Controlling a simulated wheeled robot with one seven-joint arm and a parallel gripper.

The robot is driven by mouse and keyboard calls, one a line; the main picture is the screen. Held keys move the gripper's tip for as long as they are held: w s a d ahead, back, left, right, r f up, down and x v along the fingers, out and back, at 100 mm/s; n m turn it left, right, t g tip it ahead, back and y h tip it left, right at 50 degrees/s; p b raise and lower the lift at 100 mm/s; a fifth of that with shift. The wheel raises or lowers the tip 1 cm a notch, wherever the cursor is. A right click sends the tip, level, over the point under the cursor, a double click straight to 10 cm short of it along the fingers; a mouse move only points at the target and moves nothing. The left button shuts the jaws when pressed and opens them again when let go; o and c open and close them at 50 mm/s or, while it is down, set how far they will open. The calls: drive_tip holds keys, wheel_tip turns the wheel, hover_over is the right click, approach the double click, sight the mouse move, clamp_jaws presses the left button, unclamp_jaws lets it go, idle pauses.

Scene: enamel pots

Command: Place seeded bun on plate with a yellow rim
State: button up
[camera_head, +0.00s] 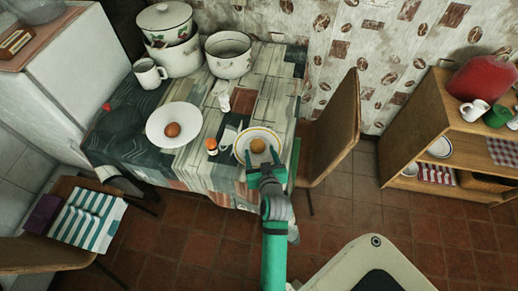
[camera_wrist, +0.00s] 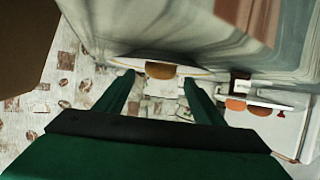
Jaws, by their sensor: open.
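The seeded bun (camera_head: 258,145), small and golden brown, rests on the plate with a yellow rim (camera_head: 241,158) near the table's front right edge. My gripper (camera_head: 263,166) is open at the near side of this plate, just short of the bun. In the wrist view the bun (camera_wrist: 161,71) shows between the tips of my two green fingers, with a gap on each side. The yellow-rimmed plate (camera_wrist: 200,71) is seen nearly edge-on behind it. Seeds are too small to make out.
A plain white plate (camera_head: 158,139) holds a brown round item (camera_head: 172,130). Enamel pots (camera_head: 229,65) fill the table's back. A chair (camera_head: 337,125) stands close on the right.

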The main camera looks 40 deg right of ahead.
drive_tip(key=v, duration=0.8)
drive_tip(key=shift+s+r, duration=0.15)
drive_tip(key=s+a+f+n+t+y, duration=0.1)
drive_tip(key=s+a, duration=0.3)
drive_tip(key=a, duration=0.4)
drive_tip(key=s+a+f+n+y, duration=0.1)
drive_tip(key=s+a+f, duration=0.15)
drive_tip(key=a, duration=0.45)
drive_tip(key=s+a+r+n+t+y, duration=0.2)
drive_tip(key=s+a+r, duration=0.5)
drive_tip(key=s+a, duration=0.5)
drive_tip(key=shift+s+a+n+y, duration=0.25)
drive_tip(key=shift+s+n+y, duration=0.35)
drive_tip(key=shift+y, duration=0.5)
